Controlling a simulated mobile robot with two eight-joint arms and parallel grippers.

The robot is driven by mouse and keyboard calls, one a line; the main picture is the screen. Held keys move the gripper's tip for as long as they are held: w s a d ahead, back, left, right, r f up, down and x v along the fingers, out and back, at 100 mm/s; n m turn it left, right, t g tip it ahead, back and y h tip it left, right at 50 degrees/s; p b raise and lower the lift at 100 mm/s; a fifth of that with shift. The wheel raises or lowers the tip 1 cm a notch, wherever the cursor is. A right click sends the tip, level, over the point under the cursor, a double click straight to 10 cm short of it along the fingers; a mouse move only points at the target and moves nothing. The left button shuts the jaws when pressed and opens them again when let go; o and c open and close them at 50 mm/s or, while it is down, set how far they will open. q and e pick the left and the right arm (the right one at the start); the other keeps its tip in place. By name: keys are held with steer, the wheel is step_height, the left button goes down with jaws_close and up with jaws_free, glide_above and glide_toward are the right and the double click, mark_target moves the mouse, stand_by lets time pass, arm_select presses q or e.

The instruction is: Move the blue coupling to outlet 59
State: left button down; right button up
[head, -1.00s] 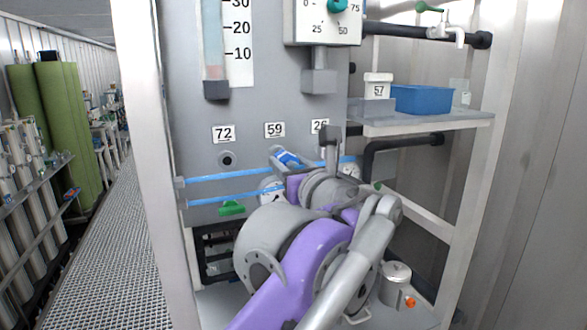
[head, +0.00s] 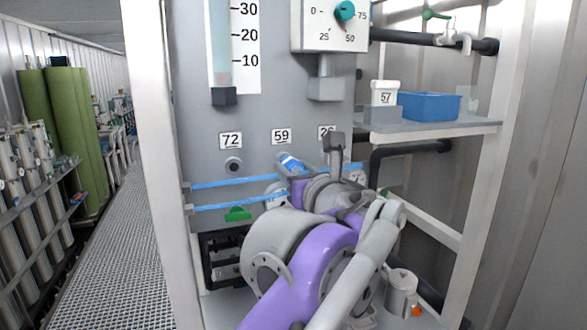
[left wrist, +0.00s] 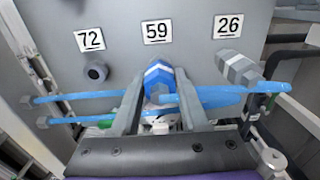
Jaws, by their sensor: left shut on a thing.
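The blue coupling (left wrist: 158,76), with a white band, is between the fingers of my left gripper (left wrist: 160,92), which is shut on it. It sits just below label 59 (left wrist: 157,32) on the grey panel and also shows small in the head view (head: 292,164). Outlet 59 is hidden behind the coupling, so I cannot tell whether the two touch. The bare dark outlet under label 72 (left wrist: 96,72) is to the left. A grey fitting (left wrist: 238,68) is under label 26 (left wrist: 228,26) to the right. My right gripper is not in view.
Blue bands (head: 232,182) run across the panel below the outlets, close to my gripper. A green handle (head: 238,214) is lower left. A shelf at right holds a blue bin (head: 428,106) and a white container marked 57 (head: 384,93). A metal canister (head: 402,290) stands below.

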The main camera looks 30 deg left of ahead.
arm_select(q)
steer(key=shift+p, duration=0.35)
stand_by(1.5)
steer(key=shift+w+a, duration=0.4)
stand_by(0.5)
steer(key=shift+c, duration=1.7)
jaws_free()
steer(key=b+v, duration=0.1)
steer(key=v, duration=0.9)
steer(key=shift+s+d, duration=0.25)
steer(key=shift+s, duration=0.1)
